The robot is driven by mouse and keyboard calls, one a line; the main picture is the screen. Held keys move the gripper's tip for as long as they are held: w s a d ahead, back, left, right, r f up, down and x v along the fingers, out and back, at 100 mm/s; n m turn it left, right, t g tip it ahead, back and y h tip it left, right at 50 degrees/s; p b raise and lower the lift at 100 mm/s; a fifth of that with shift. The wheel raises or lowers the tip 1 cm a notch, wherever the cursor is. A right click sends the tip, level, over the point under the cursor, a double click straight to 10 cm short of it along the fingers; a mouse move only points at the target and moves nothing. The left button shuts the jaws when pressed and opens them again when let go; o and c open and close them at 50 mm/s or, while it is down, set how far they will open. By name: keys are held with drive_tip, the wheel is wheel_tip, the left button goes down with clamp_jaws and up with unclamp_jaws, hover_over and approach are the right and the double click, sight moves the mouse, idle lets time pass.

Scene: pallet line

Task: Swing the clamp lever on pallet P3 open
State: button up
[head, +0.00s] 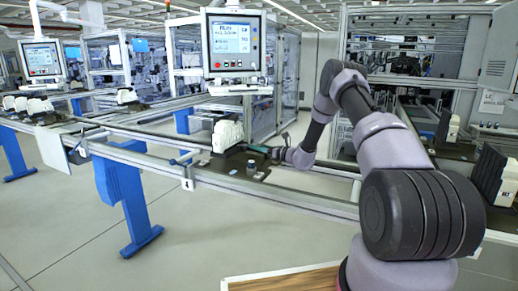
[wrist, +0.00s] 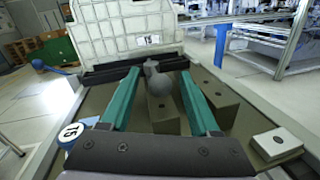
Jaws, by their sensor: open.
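My gripper (head: 258,148) is over a dark pallet (head: 226,164) on the rail, beside a white ribbed workpiece (head: 227,135). In the wrist view, my gripper (wrist: 158,74) has its two green fingers apart. A grey round-ended clamp lever (wrist: 163,86) on a tan block (wrist: 163,118) shows between them; I cannot tell whether either finger touches it. The white workpiece (wrist: 125,30) stands beyond the fingertips, with a small label on it. The pallet plate (wrist: 98,99) lies below. I cannot read a P3 mark.
A round tag reading 15 (wrist: 71,132) is at the pallet's left edge. A light block (wrist: 276,143) is at right. A blue-ended rod (wrist: 62,70) sticks out at left. A screen panel (head: 234,42) stands behind the rail. More workpieces (head: 30,105) are at far left.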

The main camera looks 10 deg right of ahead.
clamp_jaws()
idle(1.3)
